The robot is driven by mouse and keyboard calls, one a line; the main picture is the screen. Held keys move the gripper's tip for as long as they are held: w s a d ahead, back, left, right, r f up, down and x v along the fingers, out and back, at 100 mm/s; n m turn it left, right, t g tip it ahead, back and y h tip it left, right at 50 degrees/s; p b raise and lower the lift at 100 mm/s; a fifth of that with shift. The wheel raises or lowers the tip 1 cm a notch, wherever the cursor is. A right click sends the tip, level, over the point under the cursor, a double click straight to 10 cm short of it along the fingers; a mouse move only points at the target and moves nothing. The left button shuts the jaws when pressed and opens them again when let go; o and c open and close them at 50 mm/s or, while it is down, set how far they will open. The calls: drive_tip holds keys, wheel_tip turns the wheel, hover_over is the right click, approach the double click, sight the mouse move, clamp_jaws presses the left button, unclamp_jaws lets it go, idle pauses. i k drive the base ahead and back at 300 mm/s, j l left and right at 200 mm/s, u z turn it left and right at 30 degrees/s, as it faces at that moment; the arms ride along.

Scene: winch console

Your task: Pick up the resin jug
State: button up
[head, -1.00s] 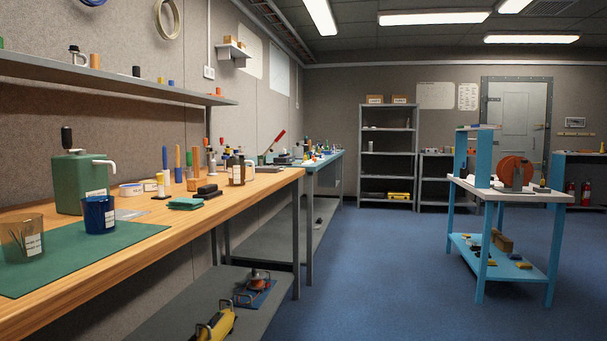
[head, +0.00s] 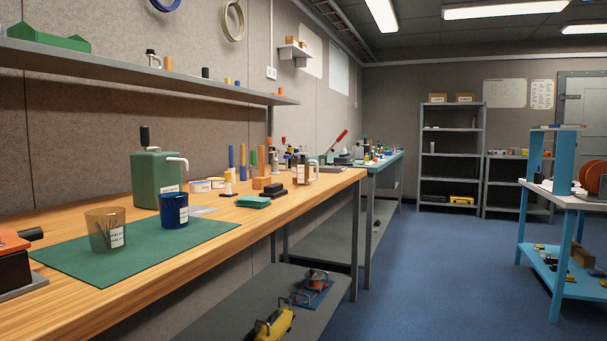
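No lettering is readable enough to name the resin jug for certain. The likeliest is a small dark-brown jug (head: 301,172) with a pale label and a pale handle on its right, standing upright toward the far end of the wooden workbench (head: 185,268). A green canister (head: 152,180) with a black knob and a white spout stands nearer, at the back of the green mat (head: 150,253). My gripper is out of view.
An amber cup (head: 103,238) holding thin sticks and a blue cup (head: 174,211) stand on the mat. A black block (head: 279,189) and a folded green cloth (head: 253,202) lie before the jug. A shelf (head: 150,78) overhangs the bench. Blue floor (head: 430,275) is clear to the right.

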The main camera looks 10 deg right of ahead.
sight(300, 166)
drive_tip(key=i+l+z, duration=0.1)
drive_tip(key=i, duration=0.3)
drive_tip(key=i+l, duration=0.2)
drive_tip(key=i, duration=0.25)
drive_tip(key=i+l+z, duration=0.15)
drive_tip(key=i, duration=0.25)
